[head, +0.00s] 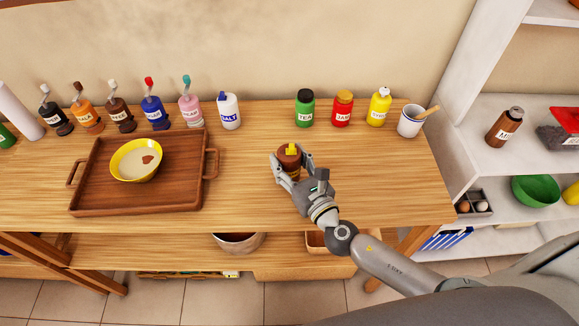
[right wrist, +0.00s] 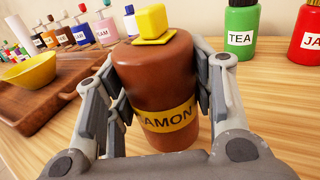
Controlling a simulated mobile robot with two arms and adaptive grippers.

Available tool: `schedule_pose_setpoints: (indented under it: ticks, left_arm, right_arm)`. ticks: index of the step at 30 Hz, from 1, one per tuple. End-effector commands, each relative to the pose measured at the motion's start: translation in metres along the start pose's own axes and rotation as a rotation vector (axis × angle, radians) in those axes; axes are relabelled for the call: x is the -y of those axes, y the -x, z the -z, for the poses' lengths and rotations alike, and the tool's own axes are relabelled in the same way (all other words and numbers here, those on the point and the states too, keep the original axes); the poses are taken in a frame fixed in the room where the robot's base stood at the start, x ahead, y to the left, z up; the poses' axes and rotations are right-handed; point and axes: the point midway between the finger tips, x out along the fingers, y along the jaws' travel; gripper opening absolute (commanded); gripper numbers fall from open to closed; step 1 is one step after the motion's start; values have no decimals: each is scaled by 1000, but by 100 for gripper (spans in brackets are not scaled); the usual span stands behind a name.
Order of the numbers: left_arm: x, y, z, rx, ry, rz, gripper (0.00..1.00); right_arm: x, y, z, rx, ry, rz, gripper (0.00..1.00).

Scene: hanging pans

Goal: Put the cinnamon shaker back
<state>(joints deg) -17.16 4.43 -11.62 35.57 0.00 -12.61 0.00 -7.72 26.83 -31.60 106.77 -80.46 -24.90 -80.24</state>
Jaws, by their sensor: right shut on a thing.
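The cinnamon shaker (head: 289,160) is a brown jar with a yellow cap and a yellow label. In the right wrist view the shaker (right wrist: 160,85) stands upright between the fingers, its label partly reading "AMON". My right gripper (head: 288,165) is shut on it, over the front middle of the wooden table (head: 250,195). I cannot tell whether the shaker touches the tabletop. A white salt shaker (head: 229,112) with a blue cap stands at the back, left of it. My left gripper is not in view.
A wooden tray (head: 100,207) holding a yellow bowl (head: 126,171) lies to the left. Several mills and bottles line the table's back. The green tea jar (head: 305,110), red jar (head: 342,109), yellow bottle (head: 379,107) and white mug (head: 409,124) stand back right. Clear table lies between salt and tea.

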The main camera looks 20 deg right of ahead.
Motion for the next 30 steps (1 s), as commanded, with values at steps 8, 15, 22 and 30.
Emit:
schedule_pose_setpoints:
  ticks: [8, 15, 22, 30]
  left_arm:
    - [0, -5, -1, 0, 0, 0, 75]
    - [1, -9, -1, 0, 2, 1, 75]
    - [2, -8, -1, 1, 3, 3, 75]
    - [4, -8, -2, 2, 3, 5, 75]
  right_arm:
    - [0, 0, 14, 2, 1, 2, 23]
    - [0, 0, 18, 2, 0, 2, 23]
    - [0, 0, 17, 0, 0, 1, 71]
    - [0, 0, 17, 0, 0, 1, 71]
